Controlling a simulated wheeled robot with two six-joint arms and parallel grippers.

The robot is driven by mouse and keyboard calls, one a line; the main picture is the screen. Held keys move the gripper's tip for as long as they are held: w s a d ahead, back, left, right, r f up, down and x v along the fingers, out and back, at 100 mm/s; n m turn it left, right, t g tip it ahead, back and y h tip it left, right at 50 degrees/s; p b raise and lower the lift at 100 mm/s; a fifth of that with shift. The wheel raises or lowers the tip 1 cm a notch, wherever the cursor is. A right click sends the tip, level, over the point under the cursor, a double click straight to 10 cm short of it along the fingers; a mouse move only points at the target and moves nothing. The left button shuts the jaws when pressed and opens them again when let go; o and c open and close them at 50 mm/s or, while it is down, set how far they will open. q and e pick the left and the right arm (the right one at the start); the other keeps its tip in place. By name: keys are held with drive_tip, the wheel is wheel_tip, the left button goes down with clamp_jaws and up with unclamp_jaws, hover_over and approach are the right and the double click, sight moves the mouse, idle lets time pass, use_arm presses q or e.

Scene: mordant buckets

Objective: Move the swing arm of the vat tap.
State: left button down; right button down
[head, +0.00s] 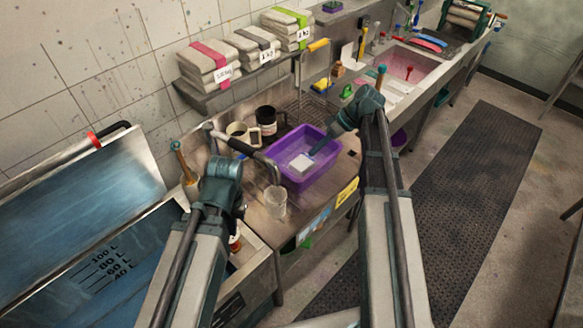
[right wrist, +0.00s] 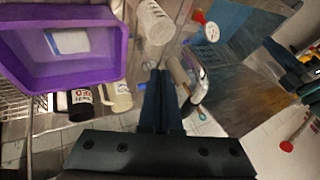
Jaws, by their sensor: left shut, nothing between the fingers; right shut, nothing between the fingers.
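The vat tap's swing arm (head: 238,147) is a curved metal pipe with a dark grip, reaching from the wall side toward the purple tub. In the right wrist view, a grey sleeve and chrome bend, apparently the same arm (right wrist: 197,78), lie just right of the fingers.
The vat (head: 75,245) with litre marks stands at left. A clear beaker (head: 275,202) stands before the purple tub, which holds a white block (head: 301,163). A cream mug (head: 240,131) and a black mug (head: 268,122) stand behind. The floor mat at right is clear.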

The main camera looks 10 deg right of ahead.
drive_tip(key=s+a+f+b, duration=0.1)
drive_tip(key=a+f+b, duration=0.6)
drive_tip(key=a+f, duration=0.1)
drive_tip(key=shift+s+a+b, duration=0.3)
drive_tip(key=shift+a+b, duration=0.05)
drive_tip(key=shift+a, duration=0.35)
